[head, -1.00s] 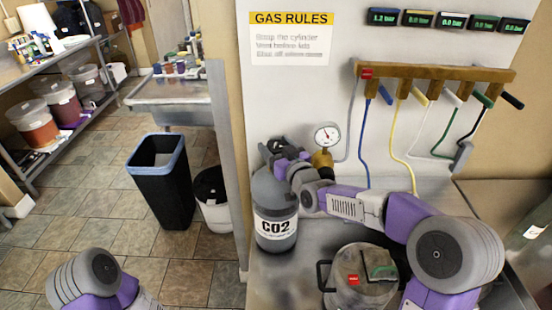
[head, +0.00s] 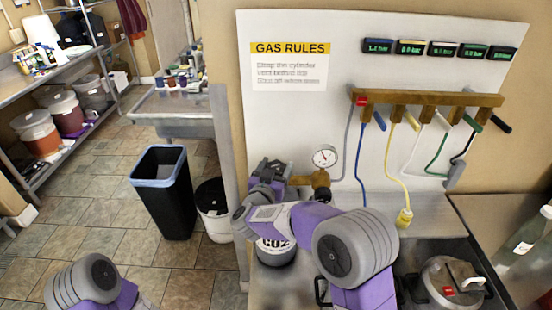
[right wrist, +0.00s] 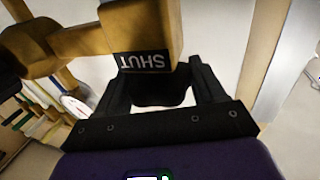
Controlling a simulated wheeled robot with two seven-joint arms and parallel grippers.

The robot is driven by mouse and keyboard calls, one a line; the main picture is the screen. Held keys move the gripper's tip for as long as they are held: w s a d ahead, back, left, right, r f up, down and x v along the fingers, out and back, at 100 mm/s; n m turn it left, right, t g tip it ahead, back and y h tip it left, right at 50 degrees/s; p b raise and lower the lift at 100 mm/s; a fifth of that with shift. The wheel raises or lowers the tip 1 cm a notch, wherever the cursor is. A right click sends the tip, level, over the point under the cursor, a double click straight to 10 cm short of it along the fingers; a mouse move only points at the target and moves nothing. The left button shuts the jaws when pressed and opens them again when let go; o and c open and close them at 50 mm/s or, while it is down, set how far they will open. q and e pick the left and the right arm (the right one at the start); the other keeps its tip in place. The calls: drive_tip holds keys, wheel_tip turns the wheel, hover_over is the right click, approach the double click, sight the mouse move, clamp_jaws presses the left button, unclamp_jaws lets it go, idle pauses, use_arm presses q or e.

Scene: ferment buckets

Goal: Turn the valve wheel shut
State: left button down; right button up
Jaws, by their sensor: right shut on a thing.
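The grey CO2 cylinder (head: 275,254) stands on the metal counter, partly hidden by my right arm. Its brass valve (head: 320,180) carries a round white gauge (head: 325,157). My right gripper (head: 268,172) is at the valve's left end, above the cylinder. In the right wrist view the brass valve body (right wrist: 165,28) bears a black "SHUT" label, upside down. The gripper's fingers (right wrist: 160,88) are shut on a dark part between them, which looks like the valve wheel (right wrist: 160,97). Most of the wheel is hidden. My left gripper is out of view.
A wooden rail (head: 430,97) with coloured taps and hoses is on the white board, below several small displays (head: 440,48). A lidded metal keg (head: 450,280) is at right. A black bin (head: 165,195) stands on the floor at left.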

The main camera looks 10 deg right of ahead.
drive_tip(key=m+g+h+p, duration=0.2)
drive_tip(key=h, duration=0.1)
drive_tip(key=m+g+h+p, duration=0.1)
drive_tip(key=shift+a+r, duration=0.1)
drive_tip(key=shift+r, duration=0.15)
drive_tip(key=shift+f+m+g+h+p, duration=0.1)
drive_tip(key=shift+m+g+h+p, duration=1.15)
drive_tip(key=shift+m+g, duration=0.2)
drive_tip(key=o, duration=1)
drive_tip(key=shift+c, duration=0.2)
drive_tip(key=v, duration=0.7)
drive_tip(key=shift+a, duration=0.2)
drive_tip(key=shift+s+f, duration=0.1)
drive_tip(key=shift+f, duration=0.05)
